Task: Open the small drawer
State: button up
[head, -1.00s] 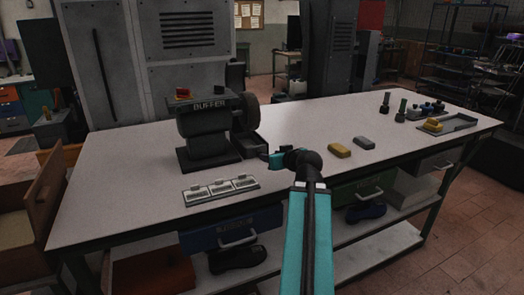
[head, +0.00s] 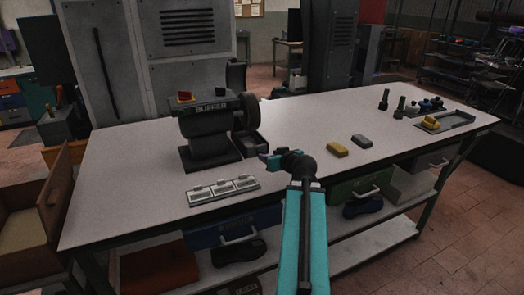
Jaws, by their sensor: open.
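Three drawers hang under the workbench top: a blue one (head: 212,237), a green one (head: 345,190) and a grey one (head: 420,164) at the right. Each has a pale bar handle and looks closed. The grey one looks smallest, but I cannot tell for sure which is the small drawer. My arm partly covers the gap between the blue and green drawers. My gripper (head: 267,158) is open and seems empty, above the bench top near the buffer. It is apart from all the drawer handles.
The bench top (head: 300,125) carries a buffer machine (head: 210,130), a panel of three plates (head: 222,190), a yellow block (head: 337,149), a grey block (head: 361,141) and a tray (head: 455,123). Shoes lie on the lower shelf. Floor is clear at right.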

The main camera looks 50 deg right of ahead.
jog(key=p, duration=0.3)
jog(key=shift+w+d+f, duration=0.1)
jog(key=shift+w, duration=0.15)
jog(key=shift+p+x, duration=1.4)
jog(key=shift+x, duration=2.8)
jog(key=shift+f, duration=0.1)
jog(key=shift+s, duration=0.1)
grip_shut()
